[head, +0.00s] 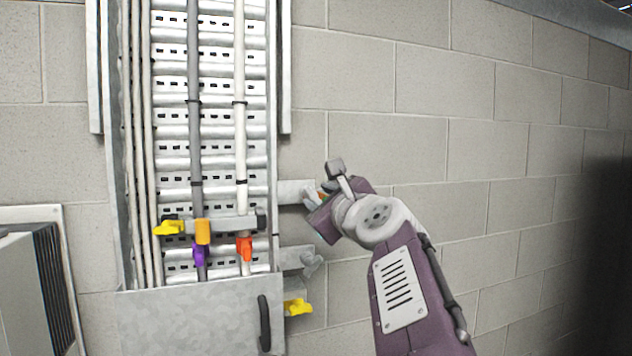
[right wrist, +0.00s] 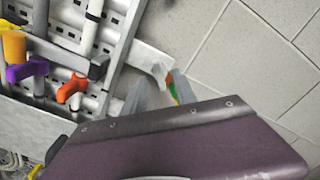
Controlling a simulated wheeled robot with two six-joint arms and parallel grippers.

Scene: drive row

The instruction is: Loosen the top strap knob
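A horizontal strap bar (head: 220,225) crosses the conduits of the cable tray. A yellow knob (head: 168,228) is at its left end and an orange block (head: 202,231) sits on it. A purple knob (head: 199,255) and a red-orange knob (head: 244,248) hang below; the red-orange one also shows in the right wrist view (right wrist: 72,88). My right gripper (head: 318,198) is at the upper side bracket (head: 293,191), right of the tray. Its fingers (right wrist: 160,94) look apart, with a small orange-green piece (right wrist: 172,88) by the right finger, mostly hidden. Contact is unclear. My left gripper is out of view.
A lower side bracket (head: 298,259) and another yellow knob (head: 298,307) stick out below my right gripper. A metal panel with a black handle (head: 264,323) covers the tray's bottom. A grey vented box (head: 35,285) is at left. The block wall at right is clear.

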